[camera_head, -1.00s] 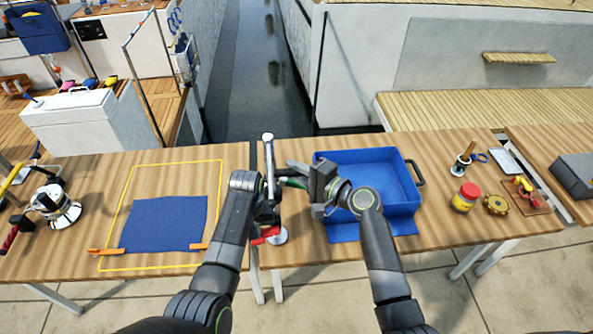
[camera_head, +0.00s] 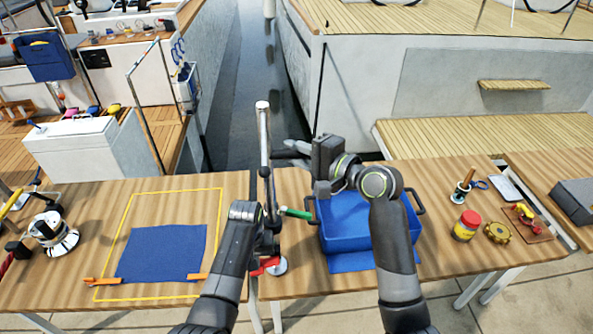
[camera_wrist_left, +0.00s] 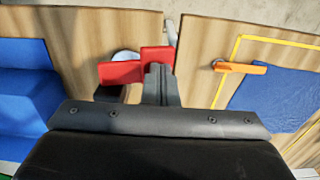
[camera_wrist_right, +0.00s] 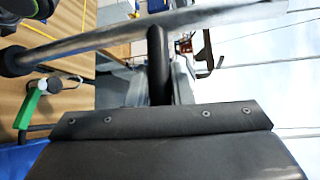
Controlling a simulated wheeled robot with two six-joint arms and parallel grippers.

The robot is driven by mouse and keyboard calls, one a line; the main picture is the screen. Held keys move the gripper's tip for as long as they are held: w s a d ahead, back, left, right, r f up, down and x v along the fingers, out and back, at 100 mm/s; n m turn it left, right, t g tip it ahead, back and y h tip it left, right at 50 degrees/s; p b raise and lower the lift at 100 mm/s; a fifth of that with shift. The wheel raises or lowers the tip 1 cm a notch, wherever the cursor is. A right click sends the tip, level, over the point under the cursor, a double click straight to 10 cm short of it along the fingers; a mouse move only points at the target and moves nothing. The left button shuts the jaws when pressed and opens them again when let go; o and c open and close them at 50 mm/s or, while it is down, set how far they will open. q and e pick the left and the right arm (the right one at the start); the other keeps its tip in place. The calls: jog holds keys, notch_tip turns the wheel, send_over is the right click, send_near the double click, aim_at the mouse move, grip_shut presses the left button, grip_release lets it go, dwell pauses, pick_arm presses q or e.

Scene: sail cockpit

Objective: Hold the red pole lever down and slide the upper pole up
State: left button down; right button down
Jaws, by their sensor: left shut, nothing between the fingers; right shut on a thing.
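The silver upper pole (camera_head: 263,135) stands upright at the gap between the tables, rising well above the back edge. It crosses the top of the right wrist view (camera_wrist_right: 120,42). My right gripper (camera_head: 280,152) is shut on a black peg (camera_wrist_right: 158,65) that sticks out from the pole. The red lever (camera_head: 265,265) is low at the pole's base. In the left wrist view the lever (camera_wrist_left: 120,72) lies at the tips of my left gripper (camera_wrist_left: 160,70), which is shut with nothing between its fingers. Contact looks likely there, but my fingers hide part of the lever.
A green handle (camera_head: 296,213) sticks out right of the pole, close to the blue bin (camera_head: 345,235). A blue cloth (camera_head: 160,253) lies left, inside a yellow outline. A winch (camera_head: 50,232) stands far left; a red-lidded jar (camera_head: 466,225) stands right.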

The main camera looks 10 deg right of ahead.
jog(key=shift+r, duration=0.9)
jog(key=c, duration=1.3)
grip_release()
jog(key=shift+f, duration=0.2)
jog(key=shift+s+d, duration=0.1)
jog(key=shift+s+d, duration=0.15)
jog(key=shift+d, duration=0.05)
jog(key=v, duration=1.1)
jog(key=shift+s, duration=0.15)
jog(key=shift+r, duration=0.15)
